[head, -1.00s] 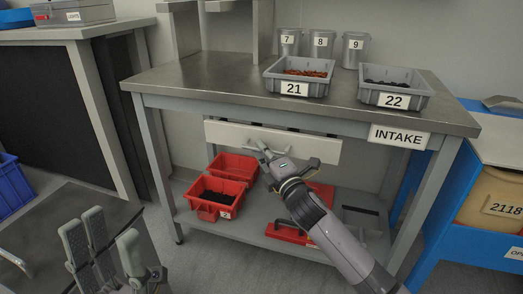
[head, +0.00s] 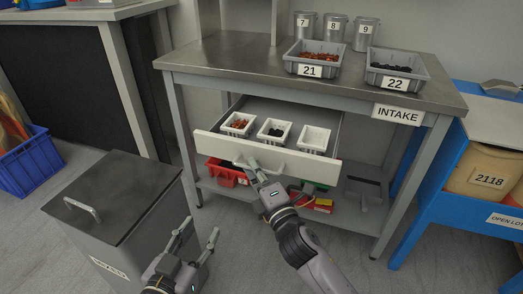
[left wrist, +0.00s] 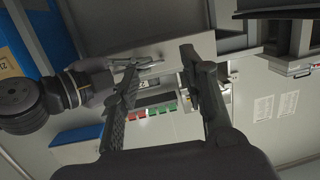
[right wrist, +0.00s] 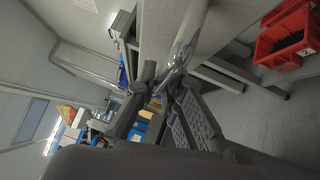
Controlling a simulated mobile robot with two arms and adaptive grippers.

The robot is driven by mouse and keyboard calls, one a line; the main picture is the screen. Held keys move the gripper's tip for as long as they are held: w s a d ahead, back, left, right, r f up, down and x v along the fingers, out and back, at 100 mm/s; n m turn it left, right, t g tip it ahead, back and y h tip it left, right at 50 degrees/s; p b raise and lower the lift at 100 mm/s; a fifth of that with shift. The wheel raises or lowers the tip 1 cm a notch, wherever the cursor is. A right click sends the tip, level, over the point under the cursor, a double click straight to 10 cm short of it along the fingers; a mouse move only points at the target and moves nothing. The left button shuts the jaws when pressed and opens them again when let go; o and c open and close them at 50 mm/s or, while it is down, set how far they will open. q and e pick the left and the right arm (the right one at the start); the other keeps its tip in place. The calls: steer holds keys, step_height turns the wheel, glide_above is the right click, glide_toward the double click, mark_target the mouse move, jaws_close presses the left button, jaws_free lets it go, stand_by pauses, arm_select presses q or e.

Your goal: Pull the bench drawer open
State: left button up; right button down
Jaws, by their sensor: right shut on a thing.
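The bench drawer (head: 207,145) stands pulled out from under the metal bench top. Its white front carries a bar handle (head: 258,168). Three small white trays sit inside: one with reddish pieces (head: 237,124), one with dark pieces (head: 273,131), and a third (head: 314,139) whose contents I cannot make out. My right gripper (head: 257,172) is at the handle. In the right wrist view its fingers are shut on the metal handle (right wrist: 188,40). My left gripper (head: 200,237) is open and empty, low in front of the bench; its spread fingers show in the left wrist view (left wrist: 160,72).
Grey bins 21 (head: 312,70) and 22 (head: 397,83) stand on the bench top. A red bin (head: 222,174) is on the lower shelf. A dark-lidded box (head: 112,198) stands beside my left gripper. A blue-framed stand (head: 432,193) is at the right.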

arm_select(q)
steer(key=shift+s+a+f+g+y+p, duration=0.15)
steer(key=shift+s+f+g, duration=0.1)
steer(key=shift+f+g, duration=0.25)
steer(key=shift+s+a+f+g+y+p, duration=0.1)
steer(key=shift+s+a+f+g, duration=0.15)
steer(key=shift+f, duration=0.45)
steer(key=shift+s+a+f+g+y+p, duration=0.1)
steer(key=shift+s+f+g+y, duration=0.1)
steer(key=shift+f+g, duration=0.35)
arm_select(e)
steer(key=shift+s+a+r, duration=0.1)
steer(key=shift+s+a, duration=0.2)
steer(key=shift+s, duration=0.55)
steer(key=shift+s+a, duration=0.3)
steer(key=shift+s, duration=0.5)
steer(key=c, duration=2)
jaws_free()
steer(key=shift+o, duration=0.2)
steer(key=shift+s+d, duration=0.15)
steer(key=shift+s, duration=0.05)
steer(key=v, duration=1.1)
steer(key=shift+s+d, duration=0.2)
